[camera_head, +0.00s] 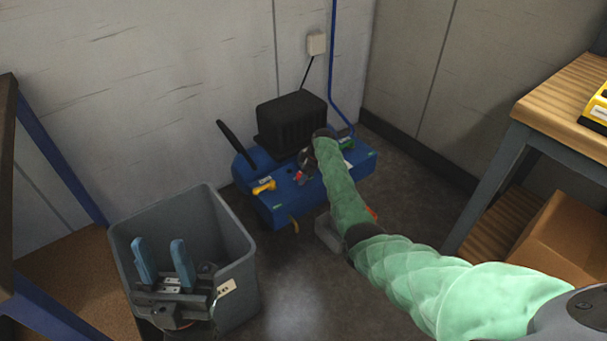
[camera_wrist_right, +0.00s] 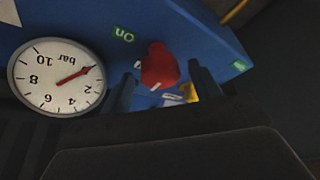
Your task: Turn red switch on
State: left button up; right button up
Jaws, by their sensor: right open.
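The red switch (camera_wrist_right: 160,66) is on the blue body of a compressor (camera_head: 279,207). A green "on" label (camera_wrist_right: 123,35) is near it, and another green label (camera_wrist_right: 240,66) lies on its other side. My right gripper (camera_wrist_right: 163,78) is open, and the switch shows between its two dark fingers; I cannot tell whether they touch it. In the head view, a small red part (camera_head: 299,177) shows beside the right gripper (camera_head: 305,160), which is partly hidden by its own arm. My left gripper (camera_head: 162,244) is open and empty, fingers up, in front of the grey bin.
A round pressure gauge (camera_wrist_right: 57,78) is close beside the right fingers. The compressor has a black motor housing (camera_head: 292,122), a black handle (camera_head: 235,143) and a yellow valve (camera_head: 264,187). A grey bin (camera_head: 240,270) stands at left, a wooden-topped bench (camera_head: 560,105) at right.

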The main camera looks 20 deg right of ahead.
jog(key=c, duration=1)
